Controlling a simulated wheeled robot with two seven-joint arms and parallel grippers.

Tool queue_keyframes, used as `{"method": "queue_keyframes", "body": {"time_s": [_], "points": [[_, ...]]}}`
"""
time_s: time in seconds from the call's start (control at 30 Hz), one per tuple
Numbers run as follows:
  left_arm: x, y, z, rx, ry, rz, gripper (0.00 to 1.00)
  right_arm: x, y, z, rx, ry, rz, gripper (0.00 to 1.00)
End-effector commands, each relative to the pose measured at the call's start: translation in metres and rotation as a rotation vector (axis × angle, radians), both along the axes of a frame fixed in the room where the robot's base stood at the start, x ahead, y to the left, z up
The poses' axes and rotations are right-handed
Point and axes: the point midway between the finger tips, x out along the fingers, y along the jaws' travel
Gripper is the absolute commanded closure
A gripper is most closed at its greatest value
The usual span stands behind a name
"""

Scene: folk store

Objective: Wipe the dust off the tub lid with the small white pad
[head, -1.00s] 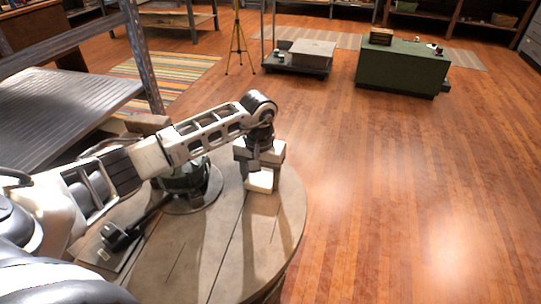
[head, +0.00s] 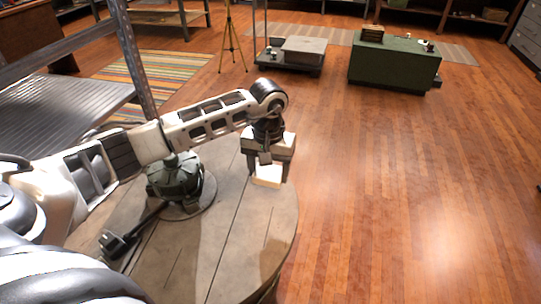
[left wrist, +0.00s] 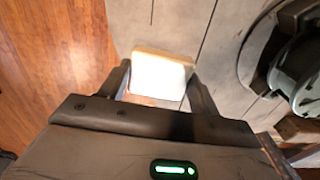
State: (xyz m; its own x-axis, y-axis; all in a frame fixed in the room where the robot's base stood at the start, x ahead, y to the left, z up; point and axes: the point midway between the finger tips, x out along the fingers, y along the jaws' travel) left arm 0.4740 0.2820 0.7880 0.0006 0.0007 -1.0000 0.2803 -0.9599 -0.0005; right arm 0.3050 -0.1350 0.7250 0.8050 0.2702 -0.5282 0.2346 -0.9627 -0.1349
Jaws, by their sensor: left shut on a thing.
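A small white pad (head: 267,176) is held between the fingers of my left gripper (head: 268,163), over the right part of a round, grey-brown planked top (head: 225,235). No other lid shows clearly, so I take this top as the tub lid. In the left wrist view the pad (left wrist: 160,75) sits between the two fingers, near the lid's edge. I cannot tell whether the pad touches the lid. A brownish patch (head: 274,248) lies near the lid's front right rim; dust or shadow, I cannot tell. My right gripper is not in view.
A dark green device (head: 175,178) on a round base stands on the lid, left of the gripper, with a dark bar (head: 122,240) toward the front left. A grey metal shelf (head: 70,105) is at left. The wooden floor (head: 400,200) at right is clear up to a green chest (head: 393,65).

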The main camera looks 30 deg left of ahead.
Motion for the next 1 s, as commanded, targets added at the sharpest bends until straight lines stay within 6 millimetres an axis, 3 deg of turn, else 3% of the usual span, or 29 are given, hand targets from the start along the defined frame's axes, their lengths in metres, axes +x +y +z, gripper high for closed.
{"method": "queue_keyframes", "body": {"time_s": [0.27,1.0], "points": [[-0.002,0.004,0.025,0.001,-0.001,0.006,0.56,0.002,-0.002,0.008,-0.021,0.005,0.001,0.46],[-0.004,-0.003,0.031,-0.005,-0.002,-0.007,0.56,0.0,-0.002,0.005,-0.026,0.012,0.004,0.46]]}}
